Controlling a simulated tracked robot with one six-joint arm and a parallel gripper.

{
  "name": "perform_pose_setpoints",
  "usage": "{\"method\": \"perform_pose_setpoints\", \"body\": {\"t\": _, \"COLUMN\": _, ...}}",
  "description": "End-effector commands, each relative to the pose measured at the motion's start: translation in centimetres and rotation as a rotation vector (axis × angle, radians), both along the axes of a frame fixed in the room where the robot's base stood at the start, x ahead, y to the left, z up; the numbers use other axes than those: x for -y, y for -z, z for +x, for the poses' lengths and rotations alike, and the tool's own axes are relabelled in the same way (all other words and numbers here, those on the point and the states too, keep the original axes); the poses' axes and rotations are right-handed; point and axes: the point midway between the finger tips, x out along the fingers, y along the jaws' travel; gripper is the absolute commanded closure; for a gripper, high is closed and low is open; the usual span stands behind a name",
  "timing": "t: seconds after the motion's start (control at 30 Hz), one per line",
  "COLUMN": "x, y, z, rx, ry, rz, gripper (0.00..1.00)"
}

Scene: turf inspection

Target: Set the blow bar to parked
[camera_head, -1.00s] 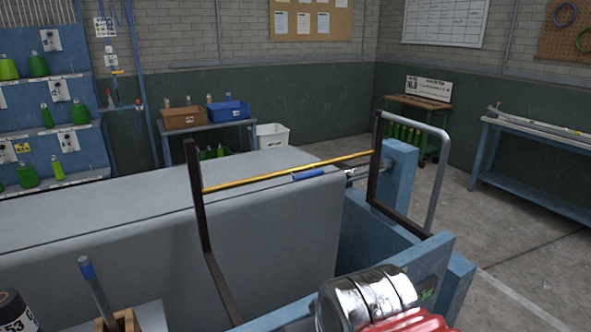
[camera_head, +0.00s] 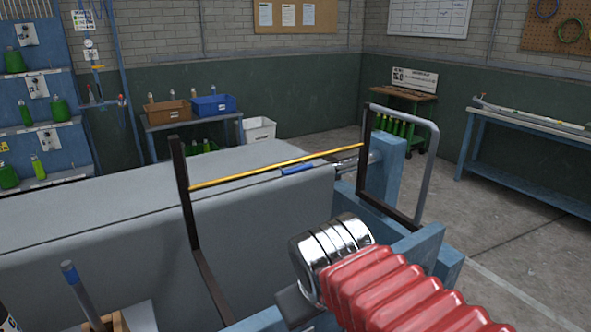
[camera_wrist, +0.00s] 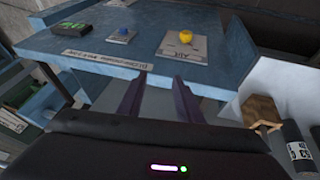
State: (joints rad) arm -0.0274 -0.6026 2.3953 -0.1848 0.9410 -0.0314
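A dark U-shaped frame stands over the grey roll bed, with a thin yellow bar (camera_head: 275,167) across its two uprights; I take this to be the blow bar. A blue grip (camera_head: 298,170) shows just below the bar's right half. My gripper's fingers (camera_wrist: 158,95) show in the wrist view, spread apart with nothing between them. They point at the near edge of a blue panel (camera_wrist: 130,62). In the head view my arm hides the panel and fingertips.
A blue-capped grey rod (camera_head: 84,293) stands in a wooden holder at the lower left. The wrist view shows a wooden block (camera_wrist: 262,112) and a dark bottle (camera_wrist: 297,145) on the right. A blue bench (camera_head: 530,125) stands right, with open floor before it.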

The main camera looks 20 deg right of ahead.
Motion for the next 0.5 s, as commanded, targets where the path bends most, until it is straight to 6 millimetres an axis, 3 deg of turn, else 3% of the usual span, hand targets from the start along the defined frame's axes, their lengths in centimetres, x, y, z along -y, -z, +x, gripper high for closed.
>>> {"method": "perform_pose_setpoints", "body": {"t": 0.5, "x": 4.7, "y": -3.6, "z": 10.9, "rx": -0.175, "ry": -0.218, "rz": -0.499, "gripper": 0.67}}
